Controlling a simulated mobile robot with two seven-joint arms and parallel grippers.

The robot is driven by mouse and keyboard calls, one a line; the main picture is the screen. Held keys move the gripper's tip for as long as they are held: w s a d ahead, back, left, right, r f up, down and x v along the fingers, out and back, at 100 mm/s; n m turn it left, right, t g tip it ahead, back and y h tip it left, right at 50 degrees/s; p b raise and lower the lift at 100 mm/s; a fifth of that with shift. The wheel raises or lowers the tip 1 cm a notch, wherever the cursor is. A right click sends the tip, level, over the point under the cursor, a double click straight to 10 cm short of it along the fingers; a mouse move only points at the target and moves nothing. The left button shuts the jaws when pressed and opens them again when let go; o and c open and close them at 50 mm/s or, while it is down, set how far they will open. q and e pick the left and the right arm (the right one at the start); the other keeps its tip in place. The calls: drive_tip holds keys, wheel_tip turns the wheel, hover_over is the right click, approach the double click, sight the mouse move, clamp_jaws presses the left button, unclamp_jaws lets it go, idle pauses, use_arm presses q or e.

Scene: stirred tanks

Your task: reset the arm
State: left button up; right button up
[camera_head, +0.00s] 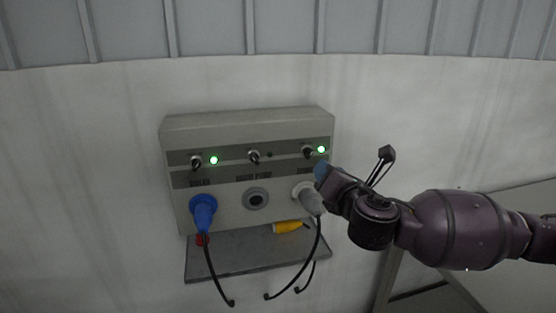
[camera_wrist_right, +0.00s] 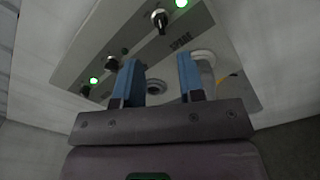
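My right arm comes in from the right in the head view. Its gripper (camera_head: 322,173) is in front of the right end of the control panel (camera_head: 240,124), just above the grey plug (camera_head: 309,200). In the right wrist view the two blue fingers of this gripper (camera_wrist_right: 160,78) stand apart with nothing between them. The empty middle socket (camera_wrist_right: 155,87) shows in the gap behind them. The grey plug (camera_wrist_right: 205,70) is partly hidden behind the right finger; I cannot tell whether they touch. My left gripper is not in view.
A blue plug (camera_head: 204,212) sits in the left socket. A yellow plug (camera_head: 287,227) lies on the shelf (camera_head: 230,262) below the panel, with black cables hanging down. The outer switches (camera_head: 196,162) have lit green lamps (camera_head: 214,160). The wall left of the panel is clear.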

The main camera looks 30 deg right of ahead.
drive_tip(key=a+f+m+g+y, duration=0.1)
drive_tip(key=a+f+m+y, duration=0.25)
drive_tip(key=f+m, duration=0.5)
drive_tip(key=a+f+m+g+y, duration=0.1)
drive_tip(key=a+f+m+y, duration=0.25)
drive_tip(key=f+m, duration=0.5)
drive_tip(key=s+a+f+m+g+h, duration=0.1)
drive_tip(key=s+f+m, duration=0.8)
drive_tip(key=s+f, duration=0.9)
wheel_tip(320, 180, down, 4)
drive_tip(key=g+h, duration=0.1)
drive_tip(key=g, duration=0.1)
drive_tip(key=shift+s+a+f+g+h, duration=0.2)
drive_tip(key=shift+s+f+g+h, duration=0.1)
drive_tip(key=shift+s+h, duration=0.1)
